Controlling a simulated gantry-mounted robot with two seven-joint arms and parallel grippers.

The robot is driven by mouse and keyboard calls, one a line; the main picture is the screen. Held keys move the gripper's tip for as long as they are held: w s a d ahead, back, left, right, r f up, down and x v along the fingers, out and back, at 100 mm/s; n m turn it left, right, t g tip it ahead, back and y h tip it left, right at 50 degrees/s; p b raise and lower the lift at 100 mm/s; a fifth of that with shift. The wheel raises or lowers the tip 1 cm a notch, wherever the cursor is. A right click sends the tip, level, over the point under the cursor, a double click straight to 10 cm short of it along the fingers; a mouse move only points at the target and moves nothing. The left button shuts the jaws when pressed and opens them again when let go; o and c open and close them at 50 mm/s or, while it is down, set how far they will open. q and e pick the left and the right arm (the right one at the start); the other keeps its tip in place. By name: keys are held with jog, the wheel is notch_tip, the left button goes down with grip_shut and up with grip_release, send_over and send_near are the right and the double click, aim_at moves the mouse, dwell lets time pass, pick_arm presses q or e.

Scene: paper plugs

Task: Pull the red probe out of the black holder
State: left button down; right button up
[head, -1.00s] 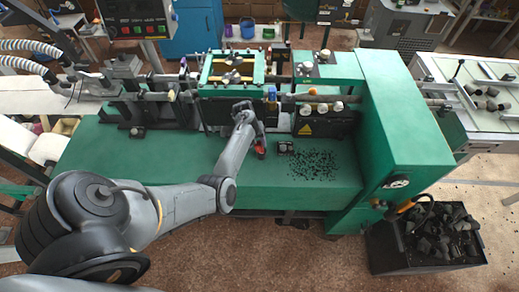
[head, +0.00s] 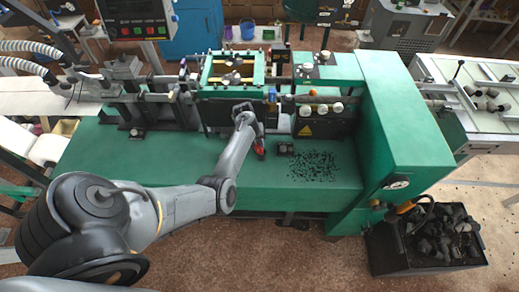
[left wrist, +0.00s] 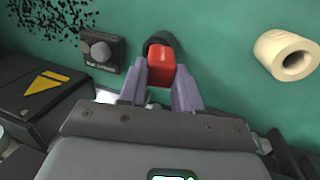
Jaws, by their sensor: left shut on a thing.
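The red probe (left wrist: 160,68) shows in the left wrist view between the two purple-grey fingers of my left gripper (left wrist: 161,74). The gripper is shut on it. The round black holder (left wrist: 160,40) curves around the far end of the probe; how deep the probe sits in it is hidden. In the head view my left gripper (head: 258,143) reaches down to the green machine's front shelf, with the red probe (head: 259,150) showing small at its tip. The holder is too small to make out there. My right gripper is not in view.
A small knob box (left wrist: 101,52) and a black box with a yellow warning triangle (left wrist: 46,83) lie left of the gripper in the wrist view; a cream roll (left wrist: 286,54) lies right. Black crumbs (head: 313,166) cover part of the green shelf (head: 180,165). A black bin (head: 400,262) stands lower right.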

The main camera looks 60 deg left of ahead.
pick_arm(q)
jog(key=c, duration=1.4)
grip_release()
grip_shut()
jog(key=shift+r+p, duration=0.5)
jog(key=shift+p, duration=0.15)
jog(key=shift+r, duration=0.2)
jog(key=shift+r+p, duration=0.1)
jog(key=shift+p, duration=0.25)
jog(key=shift+r+p, duration=0.9)
jog(key=shift+p, duration=0.1)
jog(key=shift+r+p, duration=0.75)
jog(key=shift+p, duration=0.1)
jog(key=shift+r, duration=0.2)
